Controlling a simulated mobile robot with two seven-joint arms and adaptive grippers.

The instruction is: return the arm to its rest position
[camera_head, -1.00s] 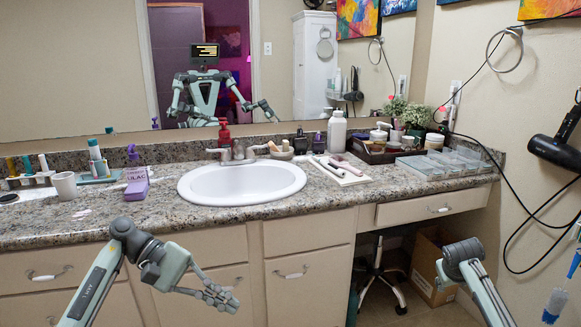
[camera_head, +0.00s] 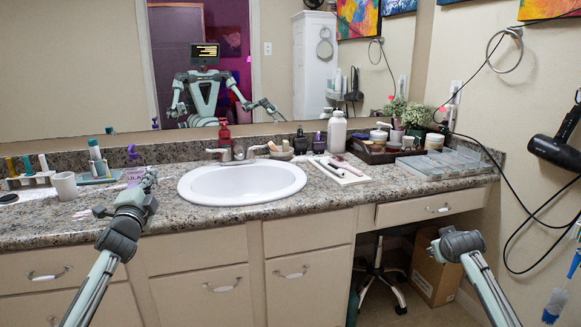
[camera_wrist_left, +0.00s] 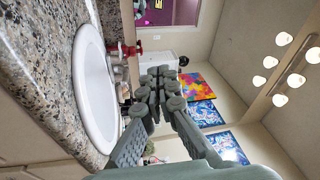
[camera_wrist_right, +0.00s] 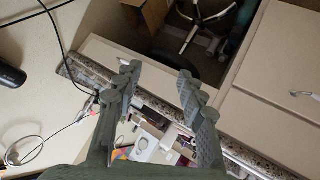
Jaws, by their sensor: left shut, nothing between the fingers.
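My left gripper (camera_head: 148,182) is raised over the front left of the counter, left of the sink, in the head view. In the left wrist view its fingers (camera_wrist_left: 158,78) are closed together with nothing between them. In the right wrist view the right gripper's fingers (camera_wrist_right: 158,73) are spread apart and empty.
The granite counter (camera_head: 240,222) holds a white sink (camera_head: 243,190). A white tray (camera_head: 340,174) and clear organizer (camera_head: 440,163) are at right. A hair dryer (camera_head: 558,148) hangs on the wall, its cords trailing.

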